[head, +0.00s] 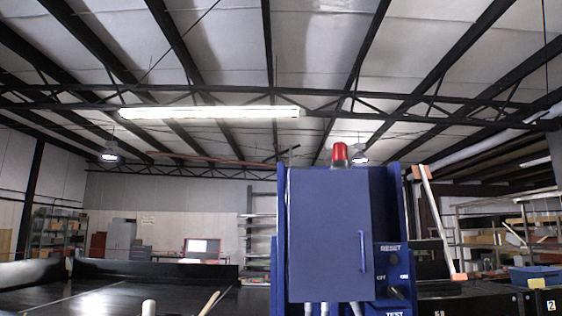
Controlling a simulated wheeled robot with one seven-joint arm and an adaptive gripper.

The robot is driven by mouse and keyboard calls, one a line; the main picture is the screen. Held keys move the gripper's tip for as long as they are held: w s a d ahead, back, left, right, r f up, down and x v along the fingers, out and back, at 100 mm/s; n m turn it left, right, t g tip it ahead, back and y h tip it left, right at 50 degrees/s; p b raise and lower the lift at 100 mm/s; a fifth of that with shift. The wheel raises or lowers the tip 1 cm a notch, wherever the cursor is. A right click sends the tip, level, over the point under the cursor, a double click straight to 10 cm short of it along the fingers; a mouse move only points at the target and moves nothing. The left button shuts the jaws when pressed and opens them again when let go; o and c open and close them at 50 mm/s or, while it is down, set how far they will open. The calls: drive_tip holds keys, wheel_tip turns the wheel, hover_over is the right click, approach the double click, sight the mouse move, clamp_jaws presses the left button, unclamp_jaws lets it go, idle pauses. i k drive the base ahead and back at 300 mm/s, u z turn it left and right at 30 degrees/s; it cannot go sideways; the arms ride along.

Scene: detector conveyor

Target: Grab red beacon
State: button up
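The red beacon (339,153) stands upright on top of a blue control cabinet (325,230), right of the middle in the head view. It has a red dome on a pale base, which meets the cabinet's top edge. Nothing covers the beacon. The cabinet has a closed door with a blue handle at its right side. My gripper does not show in this view, so its place relative to the beacon cannot be seen.
A blue panel with a RESET label (391,247) and a black knob is at the cabinet's right side. Shelves stand behind.

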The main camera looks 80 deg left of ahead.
sight(340, 157)
drive_tip(key=u, duration=1.85)
